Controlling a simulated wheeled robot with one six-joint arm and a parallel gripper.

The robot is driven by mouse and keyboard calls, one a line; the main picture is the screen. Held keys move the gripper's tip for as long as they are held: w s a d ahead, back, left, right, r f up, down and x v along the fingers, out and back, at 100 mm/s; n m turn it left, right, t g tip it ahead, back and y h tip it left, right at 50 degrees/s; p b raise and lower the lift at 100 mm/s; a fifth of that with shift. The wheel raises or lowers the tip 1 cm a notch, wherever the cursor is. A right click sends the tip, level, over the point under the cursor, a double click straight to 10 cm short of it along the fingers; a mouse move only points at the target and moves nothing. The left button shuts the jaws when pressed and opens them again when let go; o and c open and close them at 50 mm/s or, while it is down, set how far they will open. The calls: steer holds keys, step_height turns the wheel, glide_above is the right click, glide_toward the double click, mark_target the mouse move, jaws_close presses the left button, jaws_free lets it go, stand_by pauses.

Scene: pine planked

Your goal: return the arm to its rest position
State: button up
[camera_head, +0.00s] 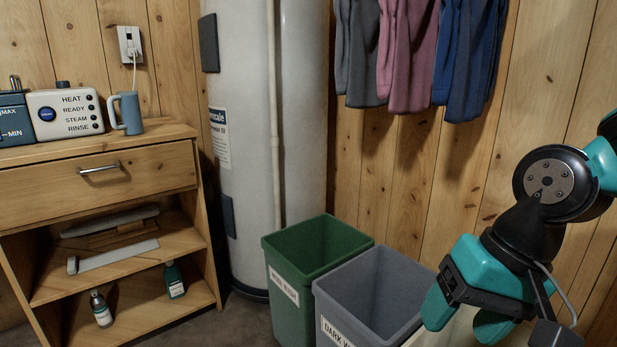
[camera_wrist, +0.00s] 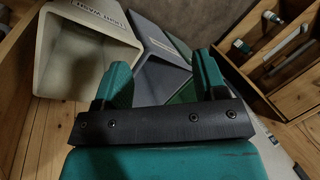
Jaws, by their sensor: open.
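My gripper (camera_head: 464,324) is at the lower right in the head view, at the end of my teal and black arm. It points down over the right side of the bins. In the wrist view its two teal fingers (camera_wrist: 162,78) stand apart with nothing between them. The gripper is open and empty.
A green bin (camera_head: 315,240) and a grey bin (camera_head: 365,290) stand side by side; a cream bin (camera_wrist: 60,75) is beside them. A wooden cabinet (camera_head: 100,180) with an appliance (camera_head: 66,113) and mug (camera_head: 129,113) stands left. Clothes (camera_head: 410,50) hang above; a white tank (camera_head: 250,130) stands behind.

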steer(key=s+a+r+n+p, duration=0.1)
steer(key=s+a+r+n, duration=0.2)
steer(key=s+n, duration=0.5)
step_height(320, 180, up, 35)
steer(key=p, duration=3.5)
steer(key=shift+w+f+g, duration=0.15)
steer(key=shift+w+g, duration=0.15)
steer(key=shift+w, duration=0.05)
